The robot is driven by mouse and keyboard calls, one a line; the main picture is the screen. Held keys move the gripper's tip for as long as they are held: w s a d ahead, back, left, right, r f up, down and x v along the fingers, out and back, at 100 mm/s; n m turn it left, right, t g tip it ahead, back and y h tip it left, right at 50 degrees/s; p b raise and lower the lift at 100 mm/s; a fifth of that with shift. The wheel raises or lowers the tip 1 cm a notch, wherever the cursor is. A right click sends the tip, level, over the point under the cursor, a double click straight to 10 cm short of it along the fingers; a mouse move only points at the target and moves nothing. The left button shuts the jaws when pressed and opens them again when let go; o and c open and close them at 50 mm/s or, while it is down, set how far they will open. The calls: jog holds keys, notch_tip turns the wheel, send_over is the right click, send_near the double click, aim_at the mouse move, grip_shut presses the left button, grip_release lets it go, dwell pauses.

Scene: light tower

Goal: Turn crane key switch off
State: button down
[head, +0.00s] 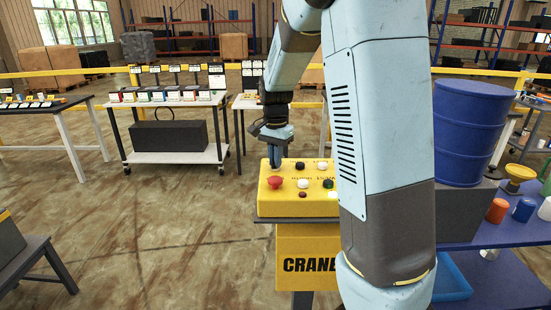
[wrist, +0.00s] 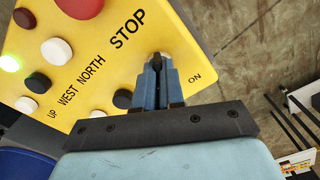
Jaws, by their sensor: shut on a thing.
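The yellow crane control box (head: 268,207) stands on a post marked "CRANE", in the middle of the head view. My gripper (head: 274,163) comes down over its far left corner. In the wrist view my gripper (wrist: 158,68) has its blue fingers closed around the crane key switch (wrist: 156,60), of which only a small grey part shows. The label "ON" lies right of the fingers and "STOP" lies up and left. The key's exact angle is hard to tell.
A red mushroom button (head: 275,182) is close to my fingers. White and dark buttons, including a white one (head: 303,184), cover the box, and a lit green lamp (wrist: 10,63) shows. A blue barrel (head: 470,130) stands at right. Open floor lies left.

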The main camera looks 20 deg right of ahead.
jog(key=shift+n, duration=0.3)
jog(key=n, duration=1.1)
jog(key=shift+n, duration=0.3)
dwell(0.3)
jog(key=c, duration=1.2)
grip_release()
jog(key=shift+c, duration=0.2)
jog(key=shift+r, duration=0.1)
notch_tip(320, 180, up, 14)
jog(key=shift+f, duration=0.2)
